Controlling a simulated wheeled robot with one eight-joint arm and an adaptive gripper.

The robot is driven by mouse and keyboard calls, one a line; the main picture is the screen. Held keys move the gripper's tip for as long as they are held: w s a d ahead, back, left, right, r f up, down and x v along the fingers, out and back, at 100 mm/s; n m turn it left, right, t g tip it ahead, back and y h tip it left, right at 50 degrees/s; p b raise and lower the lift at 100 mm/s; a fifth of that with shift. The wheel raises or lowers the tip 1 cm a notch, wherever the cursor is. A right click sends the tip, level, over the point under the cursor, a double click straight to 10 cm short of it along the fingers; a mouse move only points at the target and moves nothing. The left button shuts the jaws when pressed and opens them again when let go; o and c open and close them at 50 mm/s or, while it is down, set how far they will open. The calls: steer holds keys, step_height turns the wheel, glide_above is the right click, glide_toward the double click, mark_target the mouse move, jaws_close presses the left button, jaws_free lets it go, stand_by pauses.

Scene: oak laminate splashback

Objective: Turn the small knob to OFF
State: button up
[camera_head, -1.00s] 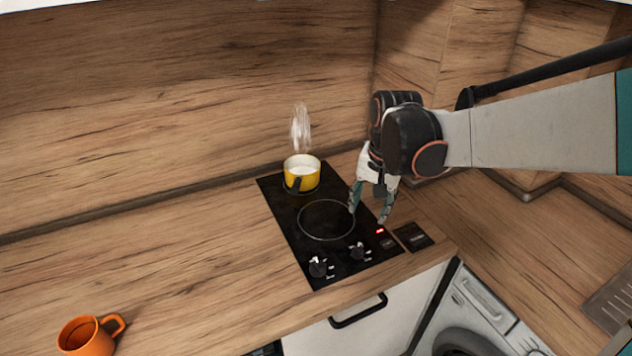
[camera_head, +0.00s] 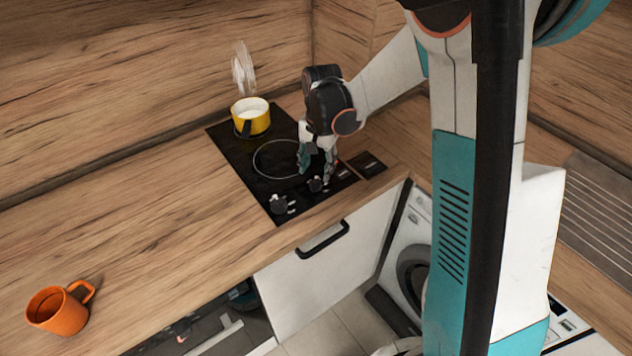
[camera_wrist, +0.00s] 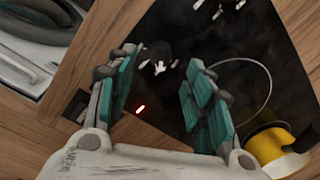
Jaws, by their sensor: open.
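The black cooktop (camera_head: 228,140) carries two dark knobs with white marks on its front edge. The right knob (camera_head: 317,185), seemingly the smaller, sits just below my gripper (camera_head: 315,176). The left knob (camera_head: 278,204) stands clear of it. In the wrist view the right knob (camera_wrist: 158,54) shows just beyond and between my open fingertips (camera_wrist: 161,60); no contact is visible. Its pointer setting is too small to read. The other knob (camera_wrist: 218,6) is at the top edge. A red light (camera_wrist: 140,109) glows on the cooktop near the left finger.
A steaming yellow pot (camera_head: 250,118) stands on the rear burner; it also shows in the wrist view (camera_wrist: 272,148). A dark panel (camera_head: 366,164) lies right of the cooktop. An orange mug (camera_head: 58,310) is far left. The counter between is clear.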

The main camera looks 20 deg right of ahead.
mark_target(316, 179)
steer(key=shift+w+a+f+b, duration=0.1)
steer(key=shift+f+b, duration=0.5)
steer(key=shift+f, duration=2.2)
steer(key=shift+c, duration=0.2)
steer(key=c, duration=1)
